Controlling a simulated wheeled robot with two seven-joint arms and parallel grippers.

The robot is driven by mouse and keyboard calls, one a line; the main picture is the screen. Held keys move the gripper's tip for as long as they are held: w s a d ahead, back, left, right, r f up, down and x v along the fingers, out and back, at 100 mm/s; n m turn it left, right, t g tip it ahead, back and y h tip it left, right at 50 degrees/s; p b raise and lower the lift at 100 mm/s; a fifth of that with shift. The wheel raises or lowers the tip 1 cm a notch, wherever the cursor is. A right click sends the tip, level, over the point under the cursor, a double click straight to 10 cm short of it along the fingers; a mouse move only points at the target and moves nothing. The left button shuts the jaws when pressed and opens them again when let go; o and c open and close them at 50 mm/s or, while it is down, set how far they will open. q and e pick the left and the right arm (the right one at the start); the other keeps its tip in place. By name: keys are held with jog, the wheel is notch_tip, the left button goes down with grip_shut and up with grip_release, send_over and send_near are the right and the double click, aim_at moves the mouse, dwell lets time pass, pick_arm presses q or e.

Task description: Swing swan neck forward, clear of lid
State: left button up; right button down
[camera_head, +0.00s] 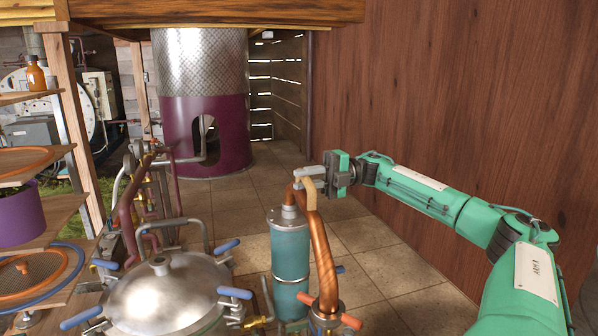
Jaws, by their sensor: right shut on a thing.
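The copper swan neck (322,255) rises from a joint with orange handles (328,308) at the bottom of the head view. It bends at its upper end, beside the top of a teal cylinder (290,262). My right gripper (310,182) is shut on the swan neck near its upper end, and its fingers partly hide the bend. The domed steel lid (160,297) with a bar handle and blue clamp handles sits at the lower left. The swan neck stands to the right of the lid, with the teal cylinder between them. My left gripper is not in view.
Pipes and valves (150,195) stand behind the lid. Wooden shelves (45,205) with a purple pot are at the left. A purple-based metal column (205,120) stands at the back. A wooden wall (450,100) bounds the right; tiled floor (365,240) is open before it.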

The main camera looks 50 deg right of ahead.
jog(key=shift+d+r, duration=0.2)
jog(key=shift+r, duration=0.05)
jog(key=c, duration=1.4)
grip_release()
jog(key=shift+s+d, duration=0.1)
jog(key=shift+d, duration=0.05)
jog(key=shift+c, duration=0.2)
jog(key=shift+o, duration=0.6)
jog(key=shift+s+d+f, duration=0.1)
jog(key=shift+s+d, duration=0.15)
jog(key=shift+d, duration=0.05)
jog(key=b+v, duration=0.4)
jog(key=v, duration=1)
jog(key=shift+d+f, duration=0.15)
jog(key=shift+s, duration=0.1)
